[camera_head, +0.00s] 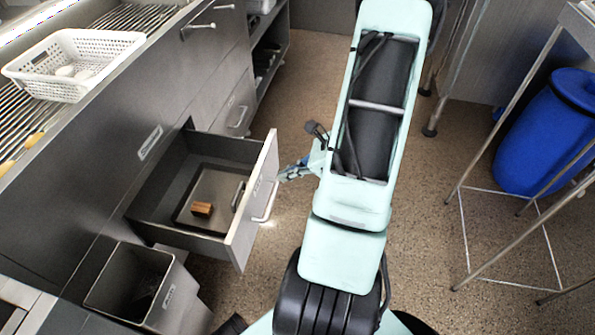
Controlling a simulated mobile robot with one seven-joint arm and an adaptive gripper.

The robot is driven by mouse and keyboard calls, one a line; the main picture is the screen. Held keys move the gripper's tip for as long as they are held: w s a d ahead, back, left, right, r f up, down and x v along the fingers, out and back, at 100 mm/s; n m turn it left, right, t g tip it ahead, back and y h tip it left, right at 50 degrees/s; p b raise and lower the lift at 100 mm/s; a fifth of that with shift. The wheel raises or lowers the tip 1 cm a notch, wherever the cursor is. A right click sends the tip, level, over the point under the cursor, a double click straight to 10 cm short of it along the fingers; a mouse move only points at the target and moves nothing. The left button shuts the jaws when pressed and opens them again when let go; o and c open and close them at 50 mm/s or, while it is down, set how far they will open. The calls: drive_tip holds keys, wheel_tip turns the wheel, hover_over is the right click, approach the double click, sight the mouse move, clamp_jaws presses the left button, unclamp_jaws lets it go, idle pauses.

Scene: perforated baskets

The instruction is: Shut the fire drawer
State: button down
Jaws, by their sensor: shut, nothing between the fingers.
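An open drawer (248,212) sticks out of the grey metal cabinet at the left, with its front facing right and a bar handle on that front. Inside it lie a flat tray and a small brown block (202,209). The label on the cabinet near the drawer is too small to read, so I cannot tell if it is the fire drawer. My gripper (284,176) is shut and empty, just right of the drawer front near the handle. I cannot tell if it touches the front. My arm hides part of the floor.
A white perforated basket (78,62) with pale items stands on the slatted counter. A grey bin (165,292) stands below the drawer in the picture. A blue barrel (548,135) and a thin metal frame stand at the right. The floor (300,100) behind the drawer is clear.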

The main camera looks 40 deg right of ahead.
sight(258, 179)
drive_tip(key=w+a, duration=0.1)
drive_tip(key=w+a+f, duration=0.1)
drive_tip(key=w+a+b, duration=0.1)
drive_tip(key=w, duration=0.1)
drive_tip(key=shift+f, duration=0.4)
drive_tip(key=shift+w+a, duration=0.25)
drive_tip(key=shift+w, duration=0.05)
drive_tip(key=w+a+b, duration=0.2)
drive_tip(key=w+a, duration=1.4)
drive_tip(key=w, duration=0.5)
drive_tip(key=shift+w+a, duration=0.25)
drive_tip(key=shift+a, duration=0.15)
